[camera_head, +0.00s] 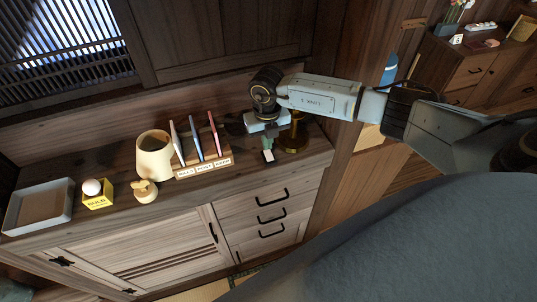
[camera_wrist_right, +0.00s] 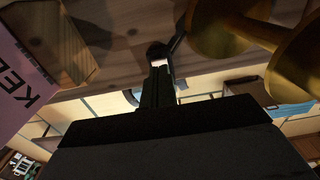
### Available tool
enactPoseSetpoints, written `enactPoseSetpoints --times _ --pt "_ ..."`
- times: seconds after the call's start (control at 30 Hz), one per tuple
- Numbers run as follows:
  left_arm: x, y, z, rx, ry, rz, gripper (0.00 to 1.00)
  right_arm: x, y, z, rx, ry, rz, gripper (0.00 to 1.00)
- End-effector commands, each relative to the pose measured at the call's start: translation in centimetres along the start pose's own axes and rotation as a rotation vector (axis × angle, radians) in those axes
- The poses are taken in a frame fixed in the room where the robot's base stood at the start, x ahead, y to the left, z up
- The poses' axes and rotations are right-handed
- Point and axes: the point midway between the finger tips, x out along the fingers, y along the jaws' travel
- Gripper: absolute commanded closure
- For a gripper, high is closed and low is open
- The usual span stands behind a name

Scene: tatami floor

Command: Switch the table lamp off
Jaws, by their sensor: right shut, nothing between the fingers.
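A brass stand with a round base (camera_head: 292,146), which looks like the lamp's, is on the cabinet top near its right end. Its upper part is hidden behind my right arm, and I see no lit bulb or shade on it. Brass rounded parts show in the right wrist view (camera_wrist_right: 228,32) at upper right. My right gripper (camera_head: 268,156) points down just left of the brass base, shut and empty. In the wrist view its dark fingers (camera_wrist_right: 158,70) are together near a small dark piece by the wood; I cannot tell whether they touch it. My left gripper is not in view.
Left of my right gripper is a wooden rack (camera_head: 205,167) with upright coloured cards. Further left are a cream shade-like cup (camera_head: 154,160), a small wooden object (camera_head: 145,192), a yellow bulb box (camera_head: 97,199) and a grey tray (camera_head: 14,217). The wall stands behind.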

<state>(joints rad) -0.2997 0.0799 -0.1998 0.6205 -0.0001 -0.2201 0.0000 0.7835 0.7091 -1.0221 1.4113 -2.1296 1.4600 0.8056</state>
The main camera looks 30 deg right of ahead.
Motion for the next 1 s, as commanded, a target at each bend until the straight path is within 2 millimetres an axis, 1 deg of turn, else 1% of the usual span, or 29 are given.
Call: enactPoseSetpoints --times 1.0 --pt "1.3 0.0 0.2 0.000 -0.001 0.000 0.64 1.6 0.0 0.0 -0.001 0.001 0.000 1.00"
